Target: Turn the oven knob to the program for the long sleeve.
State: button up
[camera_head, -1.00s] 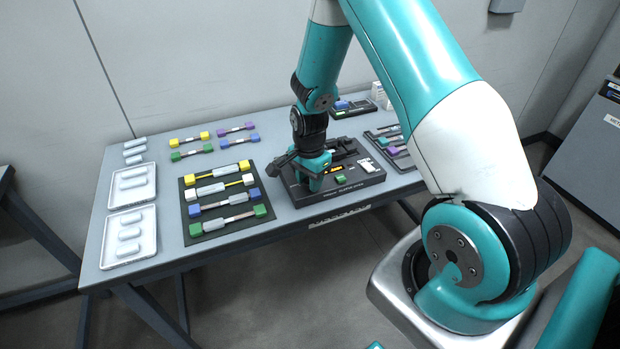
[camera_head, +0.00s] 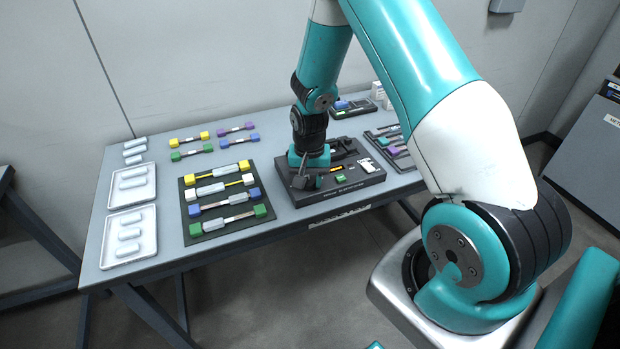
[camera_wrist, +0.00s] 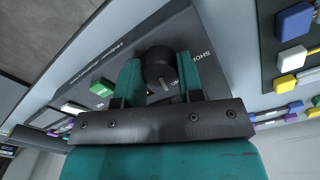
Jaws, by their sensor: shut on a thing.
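The oven is the black box (camera_head: 350,200) on the table, with a green button (camera_head: 341,178) and printed lettering on its front edge. In the wrist view its round black knob (camera_wrist: 158,66) sits between the two teal fingers of my gripper (camera_wrist: 160,82). The fingers are shut on the knob, one on each side. A light pointer mark shows on the knob's near side. Part of a label starting "SHO" shows to the right of the knob; the rest is hidden. In the head view my gripper (camera_head: 306,184) is down at the oven's left part, and the wrist hides the knob.
A dark mat (camera_head: 200,228) with several coloured-end pieces lies left of the oven. White trays (camera_head: 106,250) stand farther left. Loose coloured-end pieces lie at the back left.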

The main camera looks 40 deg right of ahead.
aim_at(309, 181)
jog(key=shift+n, duration=1.2)
jog(key=o, duration=0.9)
notch_tip(309, 181, up, 18)
jog(key=shift+f+b, duration=0.25)
jog(key=shift+b, duration=0.15)
